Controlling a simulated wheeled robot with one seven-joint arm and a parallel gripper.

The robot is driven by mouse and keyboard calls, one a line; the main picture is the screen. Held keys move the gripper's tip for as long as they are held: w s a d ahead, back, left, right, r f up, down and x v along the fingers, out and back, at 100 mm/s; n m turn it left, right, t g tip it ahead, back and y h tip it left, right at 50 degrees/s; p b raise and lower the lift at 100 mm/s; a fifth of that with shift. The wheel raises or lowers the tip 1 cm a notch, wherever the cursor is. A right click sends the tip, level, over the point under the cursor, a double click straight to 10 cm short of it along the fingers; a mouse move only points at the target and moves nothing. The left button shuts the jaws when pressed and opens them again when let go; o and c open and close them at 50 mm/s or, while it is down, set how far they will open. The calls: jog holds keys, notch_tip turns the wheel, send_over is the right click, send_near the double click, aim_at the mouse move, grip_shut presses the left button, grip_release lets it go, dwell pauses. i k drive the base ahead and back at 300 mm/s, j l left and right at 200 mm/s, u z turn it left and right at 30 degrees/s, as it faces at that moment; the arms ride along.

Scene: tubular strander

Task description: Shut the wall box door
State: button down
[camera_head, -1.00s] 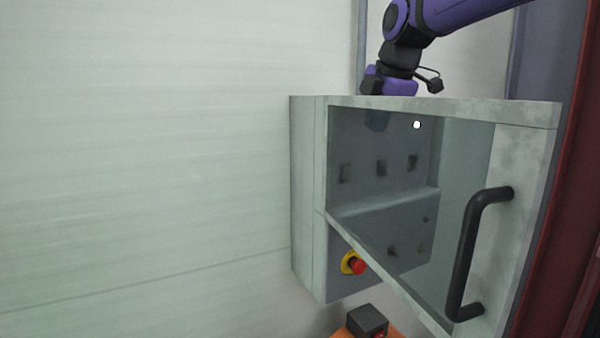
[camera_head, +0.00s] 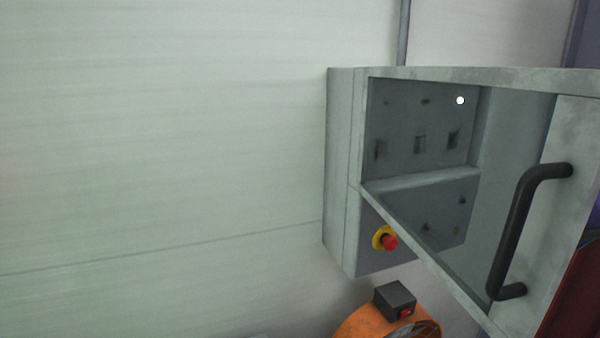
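The grey wall box (camera_head: 340,170) is fixed to the pale wall in the camera view. Its door (camera_head: 566,135) stands open, swung out toward the right and toward me. A black bar handle (camera_head: 513,230) is on the door's free side at the right. My gripper is not in view.
An orange round object (camera_head: 362,322) with a black switch box (camera_head: 394,298) stands below the wall box. A grey vertical conduit (camera_head: 403,32) runs up the wall above it. A dark red surface (camera_head: 573,298) is at the lower right. The wall at left is bare.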

aim_at(552, 204)
jog(key=k+u, duration=0.2)
jog(key=k, duration=0.2)
jog(key=k+j+u, duration=0.4)
jog(key=k+j, duration=0.05)
